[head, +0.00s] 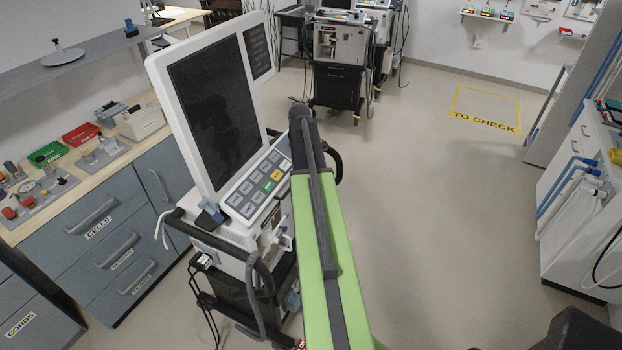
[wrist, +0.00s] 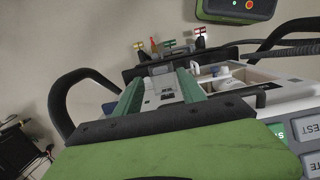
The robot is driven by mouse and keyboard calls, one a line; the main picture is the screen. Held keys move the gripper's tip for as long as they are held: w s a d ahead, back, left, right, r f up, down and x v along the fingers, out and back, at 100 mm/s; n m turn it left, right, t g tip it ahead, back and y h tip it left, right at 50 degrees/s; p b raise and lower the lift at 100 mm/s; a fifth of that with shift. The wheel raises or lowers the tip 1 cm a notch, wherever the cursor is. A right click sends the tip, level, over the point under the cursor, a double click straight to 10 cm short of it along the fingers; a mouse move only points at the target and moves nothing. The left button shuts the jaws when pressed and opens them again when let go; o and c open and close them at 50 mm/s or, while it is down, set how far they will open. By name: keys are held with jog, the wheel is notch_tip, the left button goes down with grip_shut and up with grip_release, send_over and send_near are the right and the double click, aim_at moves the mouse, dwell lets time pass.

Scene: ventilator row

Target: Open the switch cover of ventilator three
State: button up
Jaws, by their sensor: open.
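A ventilator with a large dark screen (head: 215,110) and a sloping keypad (head: 258,184) stands in front of me in the head view. I cannot read a number on it. My arm reaches past its right side, and its far end hides my gripper there. In the wrist view my gripper (wrist: 158,92) is open, its two green fingers apart with nothing clearly held between them. It is over the ventilator's side, near an open white compartment (wrist: 245,78) and part of the keypad (wrist: 305,140). I cannot pick out the switch cover with certainty.
Dark curved handles (wrist: 85,90) flank my gripper in the wrist view. In the head view, a workbench with blue drawers (head: 95,225) stands left and more ventilators (head: 338,60) stand behind. A white cabinet (head: 575,215) is at right. The floor between is clear.

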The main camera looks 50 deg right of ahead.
notch_tip(320, 180, up, 13)
jog(key=w+p, duration=0.1)
jog(key=p, duration=1)
jog(key=shift+w+a+r+p, duration=0.15)
jog(key=shift+w+a+p, duration=0.15)
jog(key=shift+w+p, duration=0.05)
